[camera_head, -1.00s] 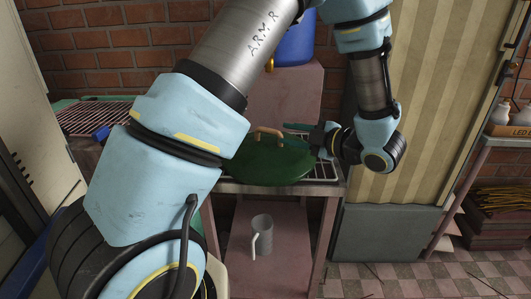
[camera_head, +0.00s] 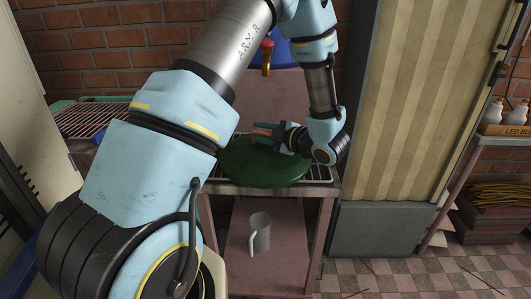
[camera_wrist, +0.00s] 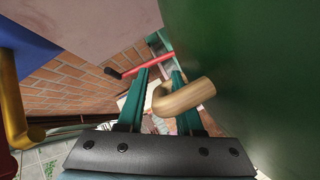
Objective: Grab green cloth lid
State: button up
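The green cloth lid (camera_head: 262,172) is a dark green disc with a wooden handle, lying on a rack on the pink stand. My gripper (camera_head: 264,133) is at the handle, just above the lid's far side. In the wrist view, the lid (camera_wrist: 265,60) fills the right side. Its curved wooden handle (camera_wrist: 184,96) crosses in front of the right finger and reaches into the gap between the green fingers. My gripper (camera_wrist: 161,72) is open, with a visible gap between its fingertips. I cannot tell whether a finger touches the handle.
A blue container with a red-topped brass tap (camera_head: 267,58) stands behind the lid. A grey mug (camera_head: 260,232) sits on the stand's lower shelf. A striped cabinet (camera_head: 415,100) is close on the right. A grill rack (camera_head: 90,118) lies at left.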

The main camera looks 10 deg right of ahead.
grip_shut()
dwell(1.4)
